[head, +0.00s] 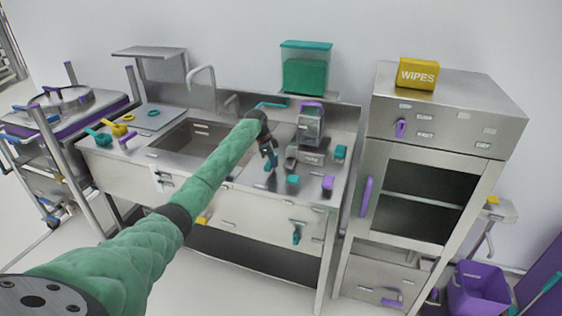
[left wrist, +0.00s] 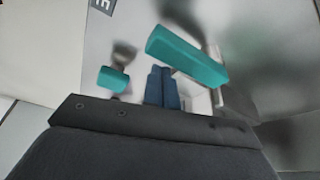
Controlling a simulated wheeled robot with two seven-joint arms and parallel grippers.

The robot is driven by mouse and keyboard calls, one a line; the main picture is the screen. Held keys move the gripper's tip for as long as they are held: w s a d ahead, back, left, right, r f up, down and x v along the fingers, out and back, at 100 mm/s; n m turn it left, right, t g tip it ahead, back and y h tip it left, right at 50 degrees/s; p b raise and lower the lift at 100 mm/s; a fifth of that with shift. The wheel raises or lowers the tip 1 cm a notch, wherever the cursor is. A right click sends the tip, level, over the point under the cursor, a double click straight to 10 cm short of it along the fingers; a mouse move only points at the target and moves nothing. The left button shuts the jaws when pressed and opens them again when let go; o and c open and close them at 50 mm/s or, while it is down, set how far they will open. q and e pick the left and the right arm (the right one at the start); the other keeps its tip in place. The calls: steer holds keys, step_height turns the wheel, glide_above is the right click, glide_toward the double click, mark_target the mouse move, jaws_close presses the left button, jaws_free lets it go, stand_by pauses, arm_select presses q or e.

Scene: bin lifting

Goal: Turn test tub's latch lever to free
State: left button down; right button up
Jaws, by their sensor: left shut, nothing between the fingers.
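My left gripper (head: 270,163) is over the steel counter, left of a grey device (head: 310,125) with a purple top. Its blue fingers (left wrist: 162,86) are shut with nothing between them. In the left wrist view, a teal bar-shaped handle (left wrist: 187,57) lies just beyond and to the right of the fingertips; I cannot tell whether they touch. A smaller teal knob (left wrist: 113,80) shows left of the fingers. I cannot tell for sure which item is the test tub, or which handle is its latch lever. My right gripper is not in view.
A sink (head: 188,135) lies left of the gripper. A teal block (head: 293,179) and a purple block (head: 328,183) are near the counter's front edge. A steel cabinet (head: 478,118) with a yellow wipes box (head: 418,74) stands right. A teal container (head: 305,72) is on a back shelf.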

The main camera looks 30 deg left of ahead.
arm_select(q)
steer(key=shift+s+a, duration=0.1)
steer(key=shift+a, duration=0.15)
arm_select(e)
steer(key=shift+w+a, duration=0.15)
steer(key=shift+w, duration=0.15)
arm_select(q)
steer(key=shift+r, duration=0.1)
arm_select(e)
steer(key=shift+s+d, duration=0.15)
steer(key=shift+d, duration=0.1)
